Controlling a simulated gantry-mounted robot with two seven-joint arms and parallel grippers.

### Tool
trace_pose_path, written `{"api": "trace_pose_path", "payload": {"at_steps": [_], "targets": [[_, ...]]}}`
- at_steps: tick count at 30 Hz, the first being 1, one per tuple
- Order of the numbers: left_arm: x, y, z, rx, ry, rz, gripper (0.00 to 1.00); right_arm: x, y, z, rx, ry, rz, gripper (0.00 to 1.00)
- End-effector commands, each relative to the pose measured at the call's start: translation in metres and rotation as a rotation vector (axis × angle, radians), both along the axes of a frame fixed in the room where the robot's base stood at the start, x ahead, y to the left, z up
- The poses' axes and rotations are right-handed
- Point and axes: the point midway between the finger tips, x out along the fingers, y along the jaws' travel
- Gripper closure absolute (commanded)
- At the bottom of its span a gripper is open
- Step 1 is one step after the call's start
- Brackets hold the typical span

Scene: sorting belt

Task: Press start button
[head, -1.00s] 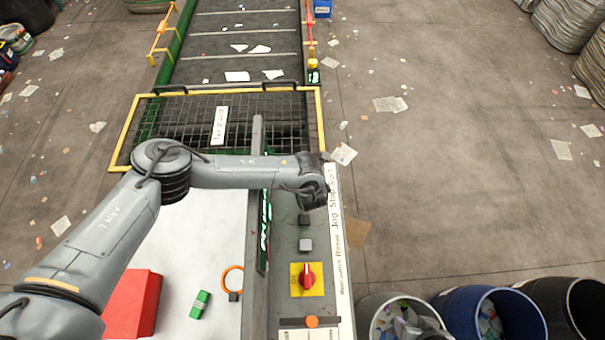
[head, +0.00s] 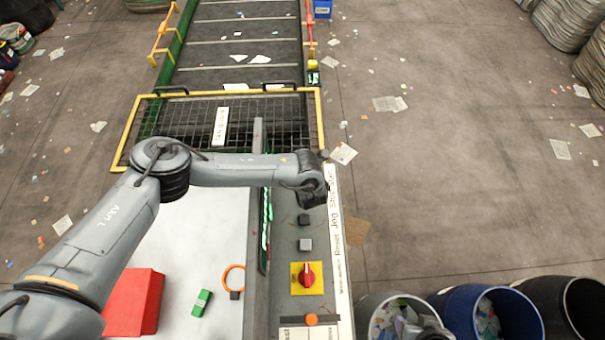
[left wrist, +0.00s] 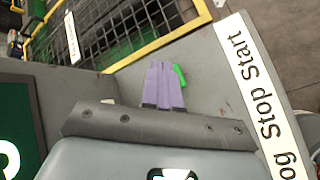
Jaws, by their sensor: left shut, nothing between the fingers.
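The green start button (left wrist: 180,75) shows in the left wrist view, in line with the word Start on the white label strip (left wrist: 262,92). The purple fingers of my left gripper (left wrist: 162,68) are shut and empty. They sit right at the button and cover part of it; I cannot tell whether they touch or press it. In the head view my left wrist (head: 312,180) is over the far end of the control panel (head: 306,228) and hides the button and fingers.
A dark button (head: 304,219), a grey button (head: 305,245) and a red rotary switch (head: 307,275) lie nearer on the panel. A yellow-framed mesh guard (head: 218,91) is beyond, over the belt (head: 235,20). A red box (head: 133,303) stands on the white surface.

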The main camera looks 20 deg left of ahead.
Motion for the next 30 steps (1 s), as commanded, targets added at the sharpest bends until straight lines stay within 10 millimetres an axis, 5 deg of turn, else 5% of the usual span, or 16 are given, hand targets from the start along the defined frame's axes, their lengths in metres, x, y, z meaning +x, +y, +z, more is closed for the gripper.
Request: {"api": "trace_pose_path", "payload": {"at_steps": [20, 30], "targets": [[0.000, 0.000, 0.048, -0.001, 0.000, 0.000, 1.00, 0.000, 0.002, 0.041, 0.009, 0.000, -0.006, 0.47], [0.000, 0.000, 0.050, 0.000, 0.000, 0.000, 1.00, 0.000, 0.002, 0.042, 0.010, -0.001, -0.006, 0.47]]}}
